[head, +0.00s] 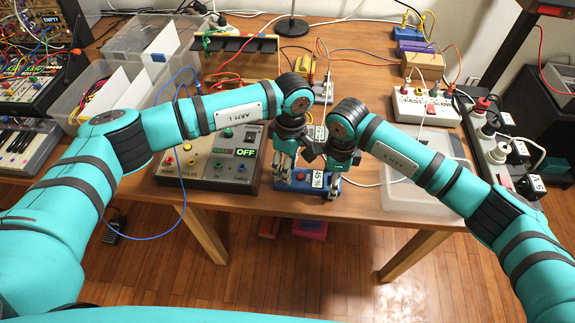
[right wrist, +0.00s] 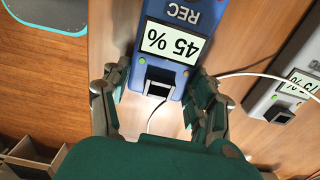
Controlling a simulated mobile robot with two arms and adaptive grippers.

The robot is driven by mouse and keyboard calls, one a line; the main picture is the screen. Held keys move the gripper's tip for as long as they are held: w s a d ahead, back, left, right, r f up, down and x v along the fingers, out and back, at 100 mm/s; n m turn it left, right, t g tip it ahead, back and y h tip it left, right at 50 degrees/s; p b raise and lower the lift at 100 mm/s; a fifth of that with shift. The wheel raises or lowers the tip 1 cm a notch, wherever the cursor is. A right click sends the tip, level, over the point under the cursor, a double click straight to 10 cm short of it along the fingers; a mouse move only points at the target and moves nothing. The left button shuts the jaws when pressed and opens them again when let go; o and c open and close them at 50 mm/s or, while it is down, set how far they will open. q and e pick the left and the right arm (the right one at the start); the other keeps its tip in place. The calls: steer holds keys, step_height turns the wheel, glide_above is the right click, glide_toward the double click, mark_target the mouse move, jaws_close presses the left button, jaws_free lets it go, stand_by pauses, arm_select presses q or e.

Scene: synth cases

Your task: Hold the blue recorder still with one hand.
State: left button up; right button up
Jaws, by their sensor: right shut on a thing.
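The blue recorder (head: 300,185) lies at the front edge of the wooden table, partly hidden by my grippers in the head view. In the right wrist view the recorder (right wrist: 180,12) shows REC, a 45 % label, a small green light and a black socket with a thin cable. My right gripper (head: 336,191) is shut on the recorder; its fingers (right wrist: 160,74) stand on either side of it in the right wrist view. My left gripper (head: 283,178) points down at the recorder's left end; whether it touches, and its finger gap, are unclear.
A grey control box (head: 210,170) with an OFF display stands left of the recorder. A clear tray (head: 425,195) lies on the right, beside a power strip (head: 497,150). A white box (head: 425,105) stands behind. A blue cable (head: 150,237) hangs over the front edge.

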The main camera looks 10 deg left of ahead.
arm_select(q)
jaws_close()
steer(key=h, duration=0.1)
steer(key=a+h, duration=0.1)
steer(key=h, duration=0.1)
steer(key=shift+a+h, duration=0.25)
steer(key=shift+h, duration=0.05)
steer(key=shift+a+h, duration=0.2)
steer(key=shift+h, duration=0.8)
arm_select(e)
steer(key=shift+a, duration=0.1)
arm_select(q)
steer(key=shift+r, duration=0.1)
steer(key=shift+d, duration=0.1)
jaws_free()
